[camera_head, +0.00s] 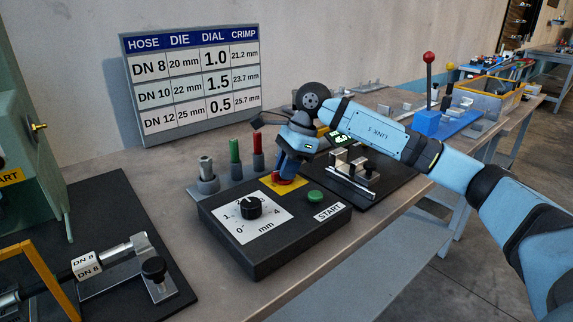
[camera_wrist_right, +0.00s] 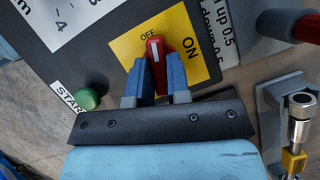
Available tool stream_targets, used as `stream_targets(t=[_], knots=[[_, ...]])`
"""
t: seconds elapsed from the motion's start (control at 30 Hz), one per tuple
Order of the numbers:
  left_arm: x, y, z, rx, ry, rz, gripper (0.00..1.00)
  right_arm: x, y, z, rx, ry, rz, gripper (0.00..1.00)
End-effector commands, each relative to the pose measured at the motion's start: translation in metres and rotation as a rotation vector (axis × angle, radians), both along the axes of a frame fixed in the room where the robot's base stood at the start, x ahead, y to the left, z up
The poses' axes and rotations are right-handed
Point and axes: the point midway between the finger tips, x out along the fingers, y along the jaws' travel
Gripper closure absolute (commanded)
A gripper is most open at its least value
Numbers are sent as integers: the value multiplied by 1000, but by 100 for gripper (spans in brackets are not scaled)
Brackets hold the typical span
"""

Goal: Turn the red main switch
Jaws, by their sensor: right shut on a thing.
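The red main switch (camera_wrist_right: 155,47) sits on a yellow plate (camera_wrist_right: 125,45) marked OFF and ON. Its white line points close to the OFF mark in the right wrist view. My right gripper (camera_wrist_right: 156,82) is shut on the red switch, one blue finger on each side of it. In the head view the right gripper (camera_head: 285,172) comes down onto the black control box (camera_head: 290,240), and only a bit of the red switch (camera_head: 281,182) shows below it. My left gripper is not in view.
The control box also has a black dial (camera_head: 252,207) and a green START button (camera_head: 315,197). Colored posts (camera_head: 234,152) stand behind it. A metal fixture (camera_head: 352,170) is close on the right, and a DN 8 hose (camera_head: 88,268) lies at the left.

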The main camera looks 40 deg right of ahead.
Motion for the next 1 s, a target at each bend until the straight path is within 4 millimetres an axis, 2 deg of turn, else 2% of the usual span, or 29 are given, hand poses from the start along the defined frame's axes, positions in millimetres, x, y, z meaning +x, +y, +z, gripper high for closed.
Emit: stream_targets(t=[0.4, 1.0], knots=[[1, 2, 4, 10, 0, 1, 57, 2, 0, 1, -1, 0, 249, 100], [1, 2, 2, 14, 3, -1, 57, 2, 0, 0, -2, -2, 310, 100]])
